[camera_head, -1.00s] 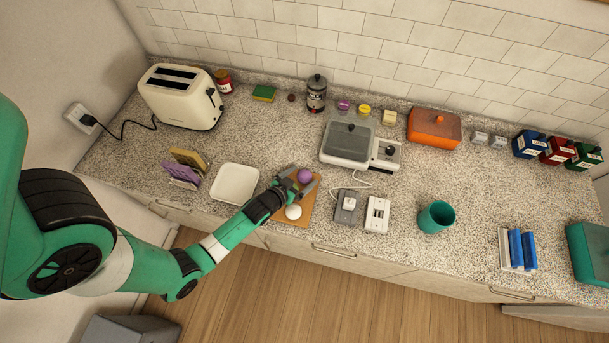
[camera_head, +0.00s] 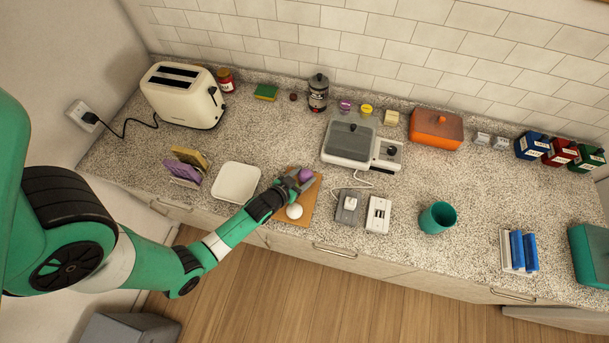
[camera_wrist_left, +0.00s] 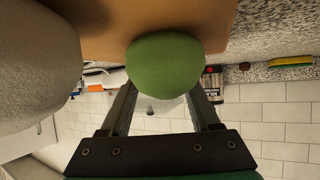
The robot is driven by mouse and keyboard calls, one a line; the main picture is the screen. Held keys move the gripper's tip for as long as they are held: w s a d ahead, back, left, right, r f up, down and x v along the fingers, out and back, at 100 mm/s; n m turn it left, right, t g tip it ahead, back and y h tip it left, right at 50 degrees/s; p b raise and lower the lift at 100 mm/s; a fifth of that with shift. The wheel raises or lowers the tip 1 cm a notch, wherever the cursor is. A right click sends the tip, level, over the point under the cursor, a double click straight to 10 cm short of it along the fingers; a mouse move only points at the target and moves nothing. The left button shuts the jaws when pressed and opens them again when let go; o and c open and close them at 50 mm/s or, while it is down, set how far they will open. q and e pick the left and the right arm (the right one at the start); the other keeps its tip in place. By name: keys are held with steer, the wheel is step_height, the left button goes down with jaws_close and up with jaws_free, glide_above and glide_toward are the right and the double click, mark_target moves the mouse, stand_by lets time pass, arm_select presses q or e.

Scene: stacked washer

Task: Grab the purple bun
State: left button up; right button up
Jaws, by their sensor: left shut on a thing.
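The purple bun (camera_head: 305,174) shows at the tip of my left gripper (camera_head: 299,181), over the far end of the wooden board (camera_head: 308,207). In the head view my left gripper is shut on it, with the fingers partly covering it. A white bun (camera_head: 294,211) lies on the board on the near side of the gripper. In the left wrist view a green bun (camera_wrist_left: 165,65) stands in front of my left fingers (camera_wrist_left: 163,100) and hides their tips and the purple bun. The white bun (camera_wrist_left: 35,60) fills the left side there. My right gripper is not in view.
A white square plate (camera_head: 236,183) lies left of the board. A pan appliance (camera_head: 349,143) stands behind it to the right. A grey box (camera_head: 347,207) and a white box (camera_head: 378,214) lie close on the right. A teal cup (camera_head: 438,217) stands farther right.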

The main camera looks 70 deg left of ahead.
mark_target(304, 178)
arm_select(q)
steer(key=shift+r, duration=0.55)
steer(key=r, duration=0.1)
steer(key=r+p, duration=0.1)
steer(key=shift+d+r, duration=0.35)
steer(key=shift+r, duration=0.05)
steer(key=d+r+p, duration=0.3)
steer(key=d+r, duration=0.6)
steer(key=d, duration=0.4)
steer(key=shift+s+d, duration=0.15)
steer(key=shift+s, duration=0.2)
